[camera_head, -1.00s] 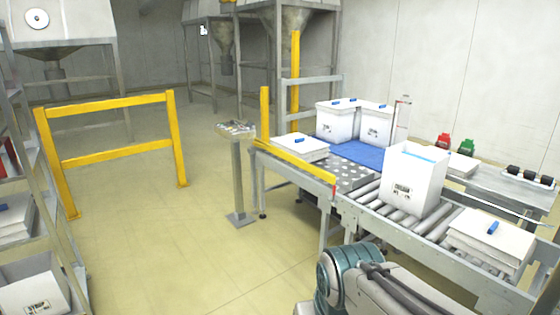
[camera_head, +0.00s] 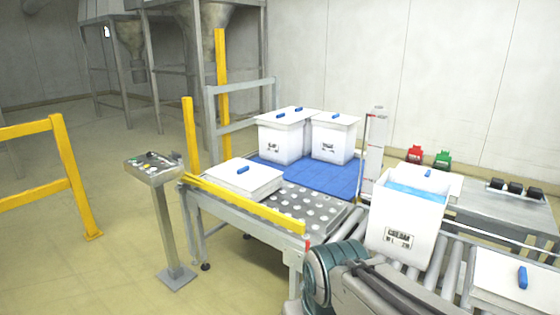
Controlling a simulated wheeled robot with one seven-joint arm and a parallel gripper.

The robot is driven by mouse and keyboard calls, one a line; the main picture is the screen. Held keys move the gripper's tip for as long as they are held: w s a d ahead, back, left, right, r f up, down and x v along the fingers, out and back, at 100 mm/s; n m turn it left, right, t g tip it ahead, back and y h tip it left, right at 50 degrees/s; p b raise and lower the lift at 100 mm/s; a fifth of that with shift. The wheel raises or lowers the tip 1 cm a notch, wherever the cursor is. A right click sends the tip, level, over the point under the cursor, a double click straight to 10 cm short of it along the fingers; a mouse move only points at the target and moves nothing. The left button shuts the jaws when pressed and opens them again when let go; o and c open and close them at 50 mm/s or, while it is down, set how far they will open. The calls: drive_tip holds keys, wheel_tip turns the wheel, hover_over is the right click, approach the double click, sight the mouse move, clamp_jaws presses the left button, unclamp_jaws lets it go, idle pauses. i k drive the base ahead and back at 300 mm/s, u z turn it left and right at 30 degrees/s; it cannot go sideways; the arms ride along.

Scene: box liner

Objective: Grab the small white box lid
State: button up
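Several white lids with blue handles are in view, and I cannot tell which is the small one. One white lid (camera_head: 236,178) lies flat on the near left of the conveyor table, with a blue handle on top. Another white lid (camera_head: 520,284) lies on the rollers at the right edge, partly cut off. A third white lid (camera_head: 440,184) lies on the side table behind the open box. The open white box (camera_head: 402,228) stands on the rollers with a blue liner inside. My arm shows at the bottom centre, but my gripper is out of view.
Closed white boxes (camera_head: 283,143) stand on a blue mat (camera_head: 318,178) at the back. A yellow rail (camera_head: 245,203) edges the conveyor's left side. A control post (camera_head: 165,225) stands left of it. Red (camera_head: 415,154) and green (camera_head: 442,159) items sit behind.

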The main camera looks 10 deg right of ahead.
sight(523, 288)
drive_tip(key=z, duration=0.55)
drive_tip(key=i, duration=1.25)
drive_tip(key=z, duration=1.9)
drive_tip(key=i, duration=0.75)
drive_tip(key=z, duration=0.85)
drive_tip(key=i, duration=0.25)
drive_tip(key=z, duration=0.15)
